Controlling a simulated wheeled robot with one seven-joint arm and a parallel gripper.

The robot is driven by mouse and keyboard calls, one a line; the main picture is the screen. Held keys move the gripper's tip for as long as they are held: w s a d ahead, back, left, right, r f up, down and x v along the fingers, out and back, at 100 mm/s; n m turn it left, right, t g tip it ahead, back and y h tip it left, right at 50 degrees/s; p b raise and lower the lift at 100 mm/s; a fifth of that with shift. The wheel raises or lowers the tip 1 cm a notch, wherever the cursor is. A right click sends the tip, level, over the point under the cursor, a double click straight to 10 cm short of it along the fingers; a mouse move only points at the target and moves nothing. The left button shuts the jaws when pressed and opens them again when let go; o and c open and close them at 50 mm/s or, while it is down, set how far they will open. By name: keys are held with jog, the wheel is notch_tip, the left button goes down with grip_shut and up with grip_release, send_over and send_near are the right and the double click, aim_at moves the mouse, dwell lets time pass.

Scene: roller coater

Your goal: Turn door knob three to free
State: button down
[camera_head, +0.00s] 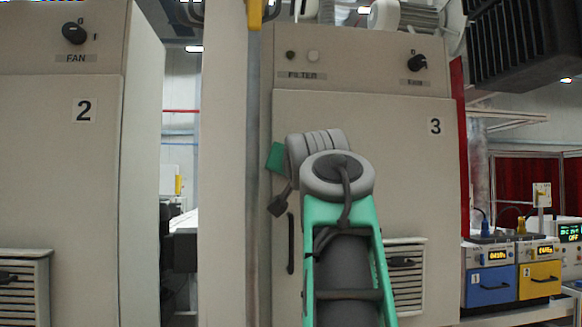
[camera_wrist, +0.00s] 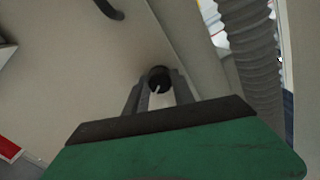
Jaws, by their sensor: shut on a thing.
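Door three (camera_head: 385,170) is the beige cabinet door marked "3" in the head view, and it is closed. The door knob (camera_wrist: 158,73) is a small round black knob with a white pointer mark, seen near the middle of the wrist view. The mark points down toward my gripper's body in that picture. My gripper (camera_wrist: 156,88) has its two grey fingers on either side of the knob and is shut on it. In the head view my green and grey arm stands in front of the door and hides the knob and the fingers. Any lettering around the knob is not readable.
A black vertical handle (camera_head: 291,243) is on door three, left of my arm. A vent (camera_head: 408,262) is low on the right. The fan knob (camera_head: 417,63) is above. Cabinet two (camera_head: 60,170) stands left. A ribbed hose (camera_wrist: 247,50) runs close by on the right.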

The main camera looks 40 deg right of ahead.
jog(key=shift+m, duration=1)
jog(key=c, duration=1.1)
grip_release()
jog(key=shift+o, duration=0.2)
jog(key=b+v, duration=0.1)
jog(key=v, duration=0.6)
jog(key=shift+s+a+b, duration=0.3)
